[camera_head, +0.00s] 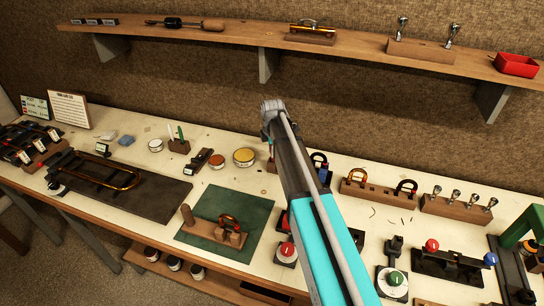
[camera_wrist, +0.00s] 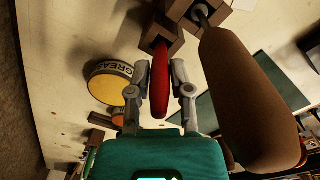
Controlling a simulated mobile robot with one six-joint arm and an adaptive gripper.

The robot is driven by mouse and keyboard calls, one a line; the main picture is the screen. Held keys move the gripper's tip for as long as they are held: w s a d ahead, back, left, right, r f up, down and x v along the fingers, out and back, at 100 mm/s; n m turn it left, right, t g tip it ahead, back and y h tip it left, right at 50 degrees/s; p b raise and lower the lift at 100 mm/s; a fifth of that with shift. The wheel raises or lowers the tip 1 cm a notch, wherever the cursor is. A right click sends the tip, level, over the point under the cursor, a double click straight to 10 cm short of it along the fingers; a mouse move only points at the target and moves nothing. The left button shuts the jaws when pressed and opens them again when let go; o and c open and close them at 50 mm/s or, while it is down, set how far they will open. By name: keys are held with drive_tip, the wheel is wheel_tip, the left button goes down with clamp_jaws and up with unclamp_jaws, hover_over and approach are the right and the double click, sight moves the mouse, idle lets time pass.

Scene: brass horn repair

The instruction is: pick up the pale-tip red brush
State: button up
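In the wrist view, a red handle (camera_wrist: 159,82) rises from a small wooden block (camera_wrist: 160,34). I take it to be the red brush; its pale tip is not visible. My gripper (camera_wrist: 161,72) has one finger on each side of the handle. The fingers look slightly apart from it, with narrow gaps showing. A thick brown handle (camera_wrist: 250,100) stands close to the right finger, in a neighbouring wooden block.
A round yellow grease tin (camera_wrist: 112,82) lies left of my gripper; it also shows in the head view (camera_head: 244,157). A green mat (camera_head: 225,205) with a wooden fixture lies nearer the front. A wall shelf (camera_head: 350,43) runs above the bench.

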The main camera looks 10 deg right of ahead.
clamp_jaws()
drive_tip(key=shift+r, duration=0.15)
wheel_tip(320, 180, up, 10)
drive_tip(key=p, duration=1)
drive_tip(key=shift+w+f, duration=0.15)
drive_tip(key=shift+f, duration=0.05)
idle(0.6)
drive_tip(key=shift+w+a+f+m+b, duration=0.1)
drive_tip(key=shift+w+f+m+b, duration=0.1)
drive_tip(key=shift+w, duration=0.5)
drive_tip(key=shift+w+a+f+m+b, duration=0.1)
drive_tip(key=shift+w+m+b, duration=0.1)
drive_tip(key=shift+w, duration=0.5)
drive_tip(key=shift+d, duration=0.15)
